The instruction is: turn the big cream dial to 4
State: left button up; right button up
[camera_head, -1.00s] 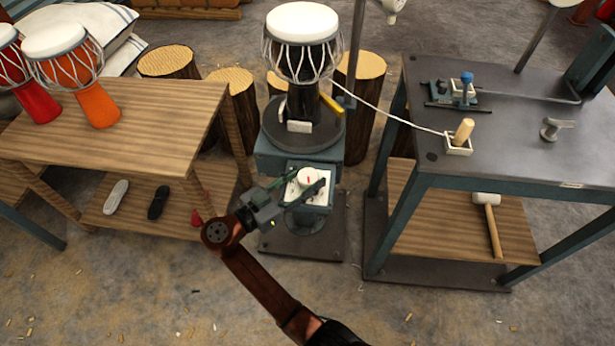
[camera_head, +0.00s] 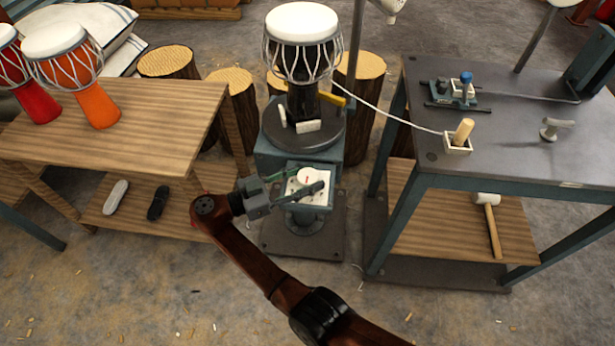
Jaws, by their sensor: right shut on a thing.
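The cream dial (camera_head: 306,175) sits on a pale panel on the front of the drum stand (camera_head: 300,150). A short red mark shows on its top; the numbers around it are too small to read. My right gripper (camera_head: 301,181) reaches in from the left side of the dial, with its arm coming up from the lower right. Its dark green-grey fingers lie on both sides of the dial, shut on it. The near finger hides part of the dial's front edge. My left gripper is not in view.
A white-topped drum (camera_head: 302,42) stands on the round turntable (camera_head: 325,136) above the dial. A white cord runs from it to the grey workbench (camera_head: 510,130) on the right. A wooden table (camera_head: 150,120) with orange and red drums is at left.

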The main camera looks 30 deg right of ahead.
aim_at(308, 175)
jog(key=o, duration=1.2)
jog(key=shift+r, duration=0.1)
notch_tip(308, 175, up, 10)
jog(key=shift+f, duration=0.1)
jog(key=shift+c, duration=0.2)
